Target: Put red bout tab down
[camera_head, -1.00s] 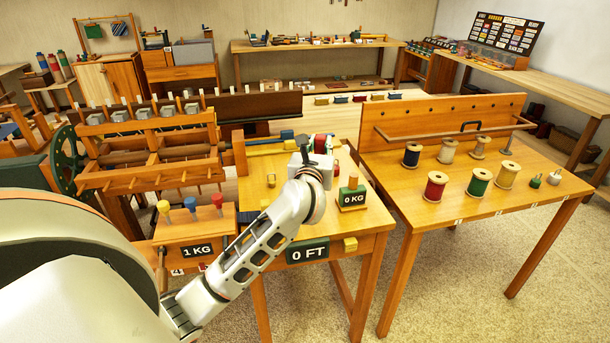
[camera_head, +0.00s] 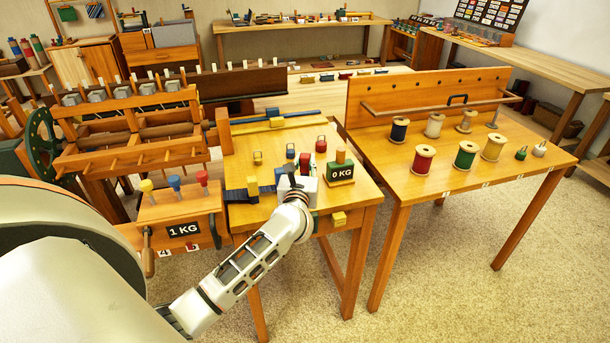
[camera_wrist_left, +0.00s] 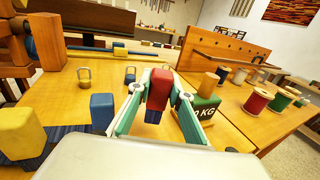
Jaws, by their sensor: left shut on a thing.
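The red bout tab (camera_wrist_left: 158,87) is upright between the fingers of my left gripper (camera_wrist_left: 156,98) in the left wrist view. The gripper is shut on it, and a dark lower part shows beneath the red. A blue tab (camera_wrist_left: 103,110) and a yellow tab (camera_wrist_left: 21,132) stand to its left by a dark blue ribbed band. In the head view my left gripper (camera_head: 298,182) is low over the small wooden table (camera_head: 343,205), and my wrist partly hides its fingers. I cannot tell whether the red tab touches the table. My right gripper is not in view.
The green 0 KG block (camera_head: 340,174) stands close right of my gripper. Looped weights in yellow (camera_head: 258,158), blue (camera_head: 290,151) and red (camera_head: 321,145) stand behind it. A loom frame (camera_head: 130,125) is on the left. A table with thread spools (camera_head: 424,159) is on the right.

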